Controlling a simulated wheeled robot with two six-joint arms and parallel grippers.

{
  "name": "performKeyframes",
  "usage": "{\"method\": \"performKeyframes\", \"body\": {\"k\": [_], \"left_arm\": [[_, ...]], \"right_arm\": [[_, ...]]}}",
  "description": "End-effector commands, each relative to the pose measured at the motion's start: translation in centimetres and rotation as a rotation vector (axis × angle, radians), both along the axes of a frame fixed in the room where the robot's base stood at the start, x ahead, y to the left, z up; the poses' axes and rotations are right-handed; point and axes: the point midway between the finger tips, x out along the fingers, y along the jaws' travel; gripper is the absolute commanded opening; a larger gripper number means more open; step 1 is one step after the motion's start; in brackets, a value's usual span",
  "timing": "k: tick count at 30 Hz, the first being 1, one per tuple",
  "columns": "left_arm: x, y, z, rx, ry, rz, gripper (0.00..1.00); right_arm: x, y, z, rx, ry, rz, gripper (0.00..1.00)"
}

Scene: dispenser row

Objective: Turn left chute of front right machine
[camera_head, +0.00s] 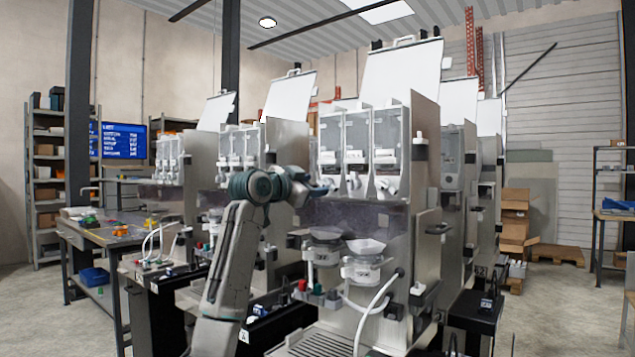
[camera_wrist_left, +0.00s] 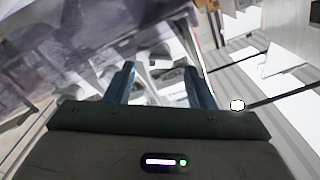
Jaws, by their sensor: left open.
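The front right machine (camera_head: 425,195) is a grey cabinet with three clear hoppers side by side and a white chute under each. The left chute (camera_head: 327,160) is under the leftmost hopper (camera_head: 331,132). My left gripper (camera_head: 322,190) is at the lower part of that chute, partly covering it. In the left wrist view my two fingers (camera_wrist_left: 160,78) stand apart, with a white chute part (camera_wrist_left: 160,60) showing between and beyond them. I cannot tell whether the fingers touch it. My right gripper is in neither view.
The middle chute (camera_head: 356,160) and right chute (camera_head: 387,186) are close to the right of my gripper. Funnels (camera_head: 365,247) sit below the chutes. Other machines (camera_head: 240,150) stand at left. A workbench (camera_head: 110,232) is farther left, with open floor beyond.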

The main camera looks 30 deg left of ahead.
Motion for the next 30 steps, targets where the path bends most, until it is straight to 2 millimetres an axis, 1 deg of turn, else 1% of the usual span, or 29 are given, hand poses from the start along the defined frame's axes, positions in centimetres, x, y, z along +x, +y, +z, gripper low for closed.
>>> {"method": "performKeyframes", "body": {"k": [1, 3, 6, 9, 16, 17, 18, 20, 21, 23, 24, 30], "left_arm": [[0.8, -0.1, 0.2, -0.002, 0.001, -0.001, 0.49], [1.6, -0.1, 0.1, -0.002, 0.001, -0.001, 0.49], [2.3, -0.2, 0.1, -0.001, 0.001, -0.001, 0.49], [2.6, -0.2, 0.0, 0.001, 0.000, 0.000, 0.49], [2.7, -0.2, 0.0, 0.001, -0.001, 0.001, 0.49], [2.7, -0.2, 0.0, 0.001, 0.000, 0.000, 0.45], [2.7, -0.2, 0.0, 0.001, 0.000, 0.000, 0.37], [2.7, -0.2, 0.0, 0.001, 0.000, 0.000, 0.26], [2.6, -0.2, 0.0, 0.001, 0.000, 0.000, 0.18], [2.6, -0.2, 0.0, 0.001, 0.000, 0.000, 0.06], [2.6, -0.2, 0.0, 0.001, 0.000, 0.000, 0.04], [2.7, -0.2, 0.0, -0.013, 0.002, 0.001, 0.04]], "right_arm": [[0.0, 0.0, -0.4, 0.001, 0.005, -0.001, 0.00], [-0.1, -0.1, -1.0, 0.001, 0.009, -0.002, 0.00], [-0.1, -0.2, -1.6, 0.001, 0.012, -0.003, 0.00], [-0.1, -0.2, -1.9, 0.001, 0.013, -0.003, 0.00], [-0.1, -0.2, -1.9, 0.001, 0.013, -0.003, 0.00], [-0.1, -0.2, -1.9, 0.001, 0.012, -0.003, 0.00], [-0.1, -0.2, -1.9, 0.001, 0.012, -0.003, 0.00], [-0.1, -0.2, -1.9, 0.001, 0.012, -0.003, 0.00], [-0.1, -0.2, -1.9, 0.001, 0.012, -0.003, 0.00], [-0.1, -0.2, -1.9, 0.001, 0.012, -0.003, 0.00], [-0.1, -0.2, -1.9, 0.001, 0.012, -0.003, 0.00], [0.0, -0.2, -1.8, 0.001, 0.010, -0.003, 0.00]]}}
